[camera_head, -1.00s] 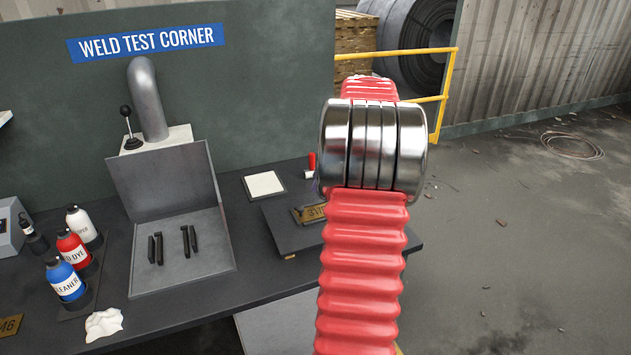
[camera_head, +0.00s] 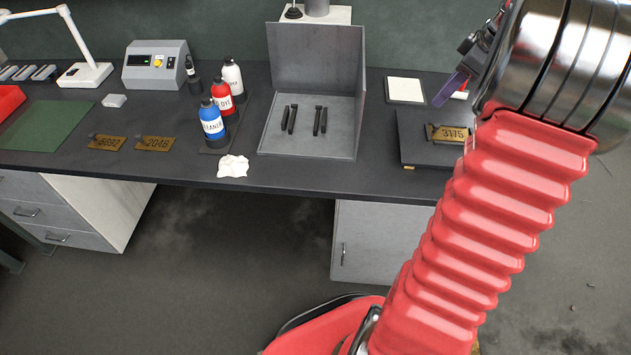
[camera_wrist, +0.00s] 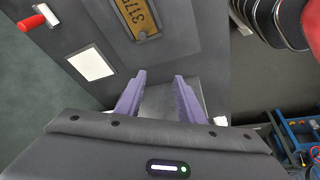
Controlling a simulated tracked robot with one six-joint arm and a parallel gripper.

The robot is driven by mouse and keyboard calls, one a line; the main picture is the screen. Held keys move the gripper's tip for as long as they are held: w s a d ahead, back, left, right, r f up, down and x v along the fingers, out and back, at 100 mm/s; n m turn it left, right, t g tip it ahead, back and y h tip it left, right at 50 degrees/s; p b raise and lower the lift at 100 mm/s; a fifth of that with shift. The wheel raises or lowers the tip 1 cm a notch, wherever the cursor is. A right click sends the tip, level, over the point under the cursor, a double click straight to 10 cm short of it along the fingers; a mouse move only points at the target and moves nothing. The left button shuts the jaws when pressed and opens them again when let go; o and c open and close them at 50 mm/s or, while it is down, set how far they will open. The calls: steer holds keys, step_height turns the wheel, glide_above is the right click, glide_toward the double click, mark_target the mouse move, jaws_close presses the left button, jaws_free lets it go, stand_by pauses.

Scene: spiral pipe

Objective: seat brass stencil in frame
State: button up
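A brass stencil reading 3175 (camera_head: 447,133) lies on a dark plate (camera_head: 421,155) at the right end of the bench. In the wrist view this stencil (camera_wrist: 137,17) is at the top, cut by the picture edge, with a dark border around it. I cannot tell how it sits in that border. Two more brass stencils, 3892 (camera_head: 106,143) and 2048 (camera_head: 155,144), lie flat on the left of the bench. My gripper (camera_wrist: 159,78) is open, its purple fingers apart with nothing between them. In the head view a purple finger (camera_head: 450,90) shows above the plate's back side.
A white pad (camera_head: 405,90) lies behind the plate; a red-handled tool (camera_wrist: 38,17) is near it. A grey open booth (camera_head: 312,130) with dark bars stands left of the plate. Bottles (camera_head: 212,123) and a white cloth (camera_head: 233,167) are further left. The bench front is mostly clear.

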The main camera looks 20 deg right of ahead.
steer(key=s+a+r+m+h, duration=0.1)
steer(key=a+r, duration=0.1)
steer(key=a, duration=1)
steer(key=a+r+m, duration=0.2)
steer(key=a+r, duration=0.1)
steer(key=a, duration=1)
steer(key=s+a+f+m, duration=0.1)
steer(key=s+a+f, duration=0.1)
steer(key=s+a, duration=0.4)
steer(key=s+a+f+m+t, duration=0.1)
steer(key=s+a+f, duration=0.1)
steer(key=s+a, duration=0.4)
steer(key=a, duration=0.4)
steer(key=shift+s+f+m+t, duration=0.15)
steer(key=shift+f+m+t, duration=0.15)
steer(key=shift+f+m, duration=0.1)
steer(key=shift+c, duration=0.5)
